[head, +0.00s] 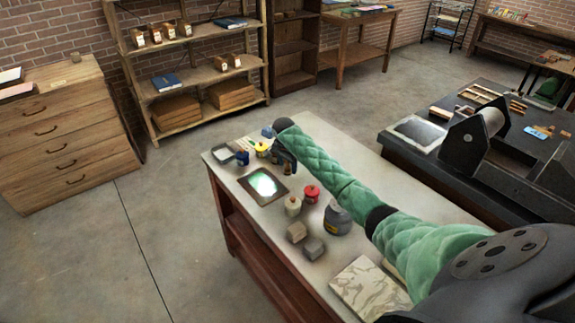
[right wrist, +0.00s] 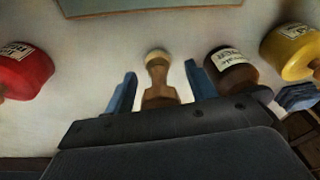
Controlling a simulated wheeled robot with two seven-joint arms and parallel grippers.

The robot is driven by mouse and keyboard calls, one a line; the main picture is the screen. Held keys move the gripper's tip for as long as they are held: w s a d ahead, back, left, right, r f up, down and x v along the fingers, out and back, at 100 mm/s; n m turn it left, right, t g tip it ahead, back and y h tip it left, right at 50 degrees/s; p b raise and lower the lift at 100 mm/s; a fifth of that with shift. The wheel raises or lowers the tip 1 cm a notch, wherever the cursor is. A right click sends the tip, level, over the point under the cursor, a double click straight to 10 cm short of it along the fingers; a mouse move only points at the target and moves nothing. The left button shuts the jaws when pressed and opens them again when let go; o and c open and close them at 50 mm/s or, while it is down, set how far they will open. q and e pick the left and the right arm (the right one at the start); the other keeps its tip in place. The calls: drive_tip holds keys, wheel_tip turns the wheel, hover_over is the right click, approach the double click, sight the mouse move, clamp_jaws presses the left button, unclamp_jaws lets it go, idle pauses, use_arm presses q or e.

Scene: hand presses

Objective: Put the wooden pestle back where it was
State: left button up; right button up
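The wooden pestle (right wrist: 158,76) shows in the right wrist view, with a pale rounded end and a brown waisted body. My right gripper (right wrist: 161,69) is open, with one blue finger on each side of the pestle and a visible gap on both sides. The pestle's lower part is hidden by the gripper body. In the head view my right gripper (head: 283,153) is over the far left end of the pale-topped table (head: 262,222); I cannot make out the pestle there. My left gripper is not in view.
Close to the pestle stand a brown labelled jar (right wrist: 230,70), a yellow jar (right wrist: 290,52) and a red jar (right wrist: 24,69).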

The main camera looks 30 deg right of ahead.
drive_tip(key=shift+r+b, duration=0.3)
drive_tip(key=shift+r, duration=0.25)
drive_tip(key=r+b, duration=0.1)
drive_tip(key=r, duration=0.2)
drive_tip(key=a+r+b, duration=0.1)
drive_tip(key=r, duration=0.2)
drive_tip(key=r+b, duration=0.1)
drive_tip(key=r, duration=0.2)
drive_tip(key=shift+s+a+r, duration=0.15)
drive_tip(key=shift+s+r, duration=0.15)
drive_tip(key=shift+r, duration=0.1)
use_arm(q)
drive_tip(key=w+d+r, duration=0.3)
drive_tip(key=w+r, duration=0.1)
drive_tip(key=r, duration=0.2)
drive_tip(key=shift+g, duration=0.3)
use_arm(e)
drive_tip(key=shift+r, duration=0.65)
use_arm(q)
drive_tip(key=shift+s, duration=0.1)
